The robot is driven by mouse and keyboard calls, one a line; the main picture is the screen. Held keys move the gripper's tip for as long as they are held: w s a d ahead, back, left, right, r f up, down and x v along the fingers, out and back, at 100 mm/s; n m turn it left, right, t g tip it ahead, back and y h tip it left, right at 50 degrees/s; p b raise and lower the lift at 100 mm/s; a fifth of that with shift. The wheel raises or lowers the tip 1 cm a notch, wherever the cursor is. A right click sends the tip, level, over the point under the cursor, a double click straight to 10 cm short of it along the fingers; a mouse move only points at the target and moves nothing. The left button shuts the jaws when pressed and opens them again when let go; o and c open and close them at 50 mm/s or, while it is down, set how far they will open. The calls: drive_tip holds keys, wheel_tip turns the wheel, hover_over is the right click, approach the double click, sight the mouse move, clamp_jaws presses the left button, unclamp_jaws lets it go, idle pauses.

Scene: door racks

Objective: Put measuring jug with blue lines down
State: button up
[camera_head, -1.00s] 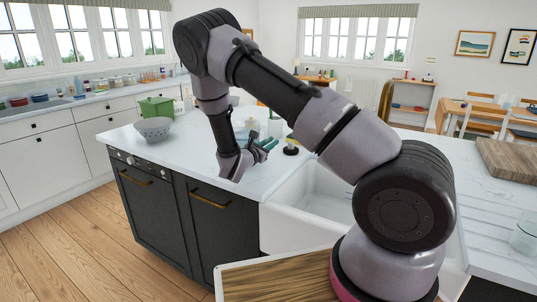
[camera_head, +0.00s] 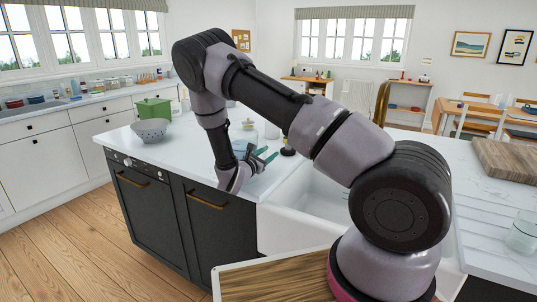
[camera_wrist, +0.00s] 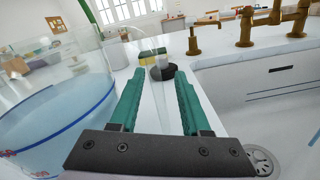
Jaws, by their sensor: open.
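A clear measuring jug (camera_wrist: 60,115) with a blue line and pale blue contents fills the left of the wrist view. It stands to the left of my gripper, apart from the fingers as far as I can see; its base is cut off. In the head view its bluish side (camera_head: 240,146) shows partly behind my arm on the white island counter (camera_head: 185,150). My gripper (camera_head: 268,157) is open near the counter's front edge, by the sink. In the wrist view its green fingers (camera_wrist: 160,78) stand wide apart with nothing clearly held between them.
The white sink (camera_head: 310,205) and brass taps (camera_wrist: 245,28) are to the right. A grey colander (camera_head: 150,130) and green pot (camera_head: 154,109) stand at the left. A clear glass vessel (camera_head: 522,232) is far right.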

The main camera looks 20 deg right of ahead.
drive_tip(key=v, duration=1.2)
drive_tip(key=s+d+r+m+g+y, duration=0.3)
drive_tip(key=s+d+r+m+g, duration=0.95)
drive_tip(key=r+m, duration=0.25)
drive_tip(key=s+a+r+m+t+y, duration=0.1)
drive_tip(key=s+r+m+t+y, duration=0.2)
drive_tip(key=s+r+m+y, duration=0.3)
drive_tip(key=s+a+r+m+t+y, duration=0.2)
drive_tip(key=s+r+m+t+y, duration=0.2)
drive_tip(key=r, duration=0.8)
drive_tip(key=s+m+y, duration=0.2)
drive_tip(key=s, duration=0.2)
drive_tip(key=shift+s+a+r+m, duration=0.2)
drive_tip(key=shift+a+r+m, duration=0.05)
drive_tip(key=shift+r+m, duration=0.05)
clamp_jaws()
